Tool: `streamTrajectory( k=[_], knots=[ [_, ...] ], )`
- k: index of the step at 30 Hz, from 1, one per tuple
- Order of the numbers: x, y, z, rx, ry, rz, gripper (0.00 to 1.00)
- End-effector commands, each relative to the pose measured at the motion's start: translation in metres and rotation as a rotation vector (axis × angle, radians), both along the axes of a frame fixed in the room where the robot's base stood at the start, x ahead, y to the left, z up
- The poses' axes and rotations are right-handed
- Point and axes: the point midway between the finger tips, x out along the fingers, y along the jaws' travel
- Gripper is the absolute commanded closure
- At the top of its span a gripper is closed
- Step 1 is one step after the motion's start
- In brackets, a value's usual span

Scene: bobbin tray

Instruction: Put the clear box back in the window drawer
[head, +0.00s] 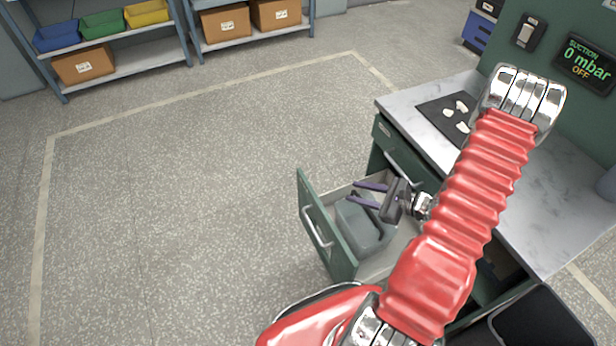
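A green-fronted drawer (317,225) with a pale handle is pulled out of the workbench. No window shows clearly on its front. Inside it lies a grey-green box (357,229) that looks partly see-through; it may be the clear box, but I cannot be sure. My gripper (354,191) is above the drawer opening, with its two dark purple fingers spread apart and pointing left. Nothing shows between the fingers. The gripper and arm hide part of the drawer's inside, and I cannot tell whether a finger touches the box.
The workbench top (568,215) holds a black mat (436,112) with several small pale pieces. A green panel behind carries a display (585,62) reading "0 mbar OFF". Shelves (130,72) with bins and cartons stand at the back left. The floor left of the drawer is clear.

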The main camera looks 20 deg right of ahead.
Motion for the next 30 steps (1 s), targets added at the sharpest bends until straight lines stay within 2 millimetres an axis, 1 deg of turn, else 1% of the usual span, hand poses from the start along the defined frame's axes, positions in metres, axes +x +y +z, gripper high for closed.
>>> streamTrajectory(
  k=[1,3,7,13,20,24,30],
  knots=[
    [0.005,0.009,0.014,-0.028,-0.008,0.051,0.69],
    [0.008,0.023,0.029,-0.063,-0.014,0.12,0.69],
    [0.012,0.048,0.057,-0.133,-0.025,0.249,0.69],
    [0.011,0.085,0.096,-0.247,-0.044,0.441,0.69],
    [0.002,0.126,0.136,-0.389,-0.066,0.652,0.69],
    [-0.007,0.148,0.157,-0.483,-0.08,0.773,0.69],
    [-0.023,0.174,0.185,-0.624,-0.102,0.937,0.69]
  ],
)
